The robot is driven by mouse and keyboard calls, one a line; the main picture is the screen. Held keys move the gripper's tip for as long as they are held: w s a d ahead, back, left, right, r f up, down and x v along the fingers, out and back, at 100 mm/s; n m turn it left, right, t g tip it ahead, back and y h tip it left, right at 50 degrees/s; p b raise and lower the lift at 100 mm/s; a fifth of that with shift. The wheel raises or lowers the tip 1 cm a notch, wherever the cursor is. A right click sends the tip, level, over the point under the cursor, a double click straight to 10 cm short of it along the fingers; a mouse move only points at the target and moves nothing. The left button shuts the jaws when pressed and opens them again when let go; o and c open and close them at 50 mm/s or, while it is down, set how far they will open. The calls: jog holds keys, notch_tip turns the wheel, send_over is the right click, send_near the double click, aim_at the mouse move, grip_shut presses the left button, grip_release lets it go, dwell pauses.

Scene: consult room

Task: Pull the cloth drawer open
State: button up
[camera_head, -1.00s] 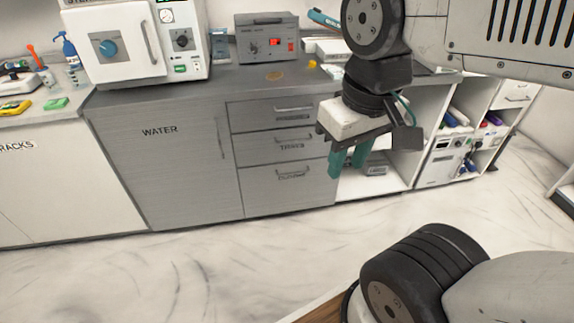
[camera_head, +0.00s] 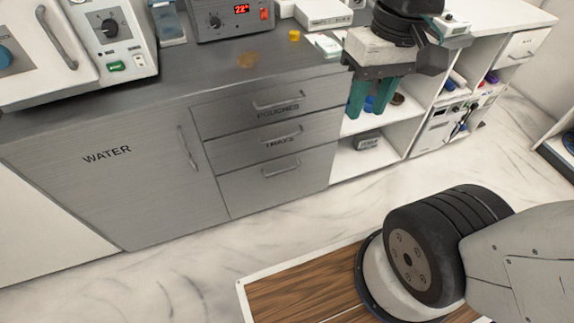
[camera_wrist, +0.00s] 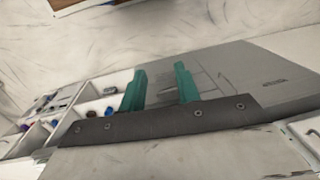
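The grey drawer stack stands under the counter in the head view, with all its drawers shut. No drawer is legibly marked cloth. My gripper (camera_head: 370,100) is open and empty, pointing down, up and to the right of the bottom handle and in front of the open shelves. The wrist view shows its teal fingers (camera_wrist: 158,85) apart, with the grey cabinet front (camera_wrist: 225,70) behind.
A grey cabinet door marked "WATER" (camera_head: 95,185) is left of the drawers. Open white shelves (camera_head: 350,165) hold a small grey box (camera_head: 367,140). A device with a red display (camera_head: 230,15) and a yellow cup (camera_head: 294,36) stand on the counter. The marble floor (camera_head: 190,265) before the drawers is clear.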

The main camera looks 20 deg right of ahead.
aim_at(283, 170)
jog(key=w+a+f+m+g+y, duration=0.15)
jog(key=w+f+y, duration=0.35)
jog(key=w+f, duration=0.5)
jog(key=w+a+f+m+g+y, duration=0.1)
jog(key=w+f+m+g+y, duration=0.3)
jog(key=w+f, duration=0.6)
jog(key=w+d+f+m+t+y, duration=0.15)
jog(key=w+f+t, duration=0.35)
jog(key=f, duration=0.9)
jog(key=w+d+f+m+t, duration=0.2)
jog(key=f+t, duration=0.4)
jog(key=f, duration=0.9)
jog(key=w+d+f+m+t, duration=0.2)
jog(key=w+f+t, duration=0.3)
jog(key=f, duration=0.9)
jog(key=shift+t, duration=0.45)
jog(key=x, duration=0.6)
jog(key=shift+s+a+r, duration=0.1)
jog(key=shift+s+a, duration=0.15)
jog(key=shift+s, duration=0.05)
grip_shut()
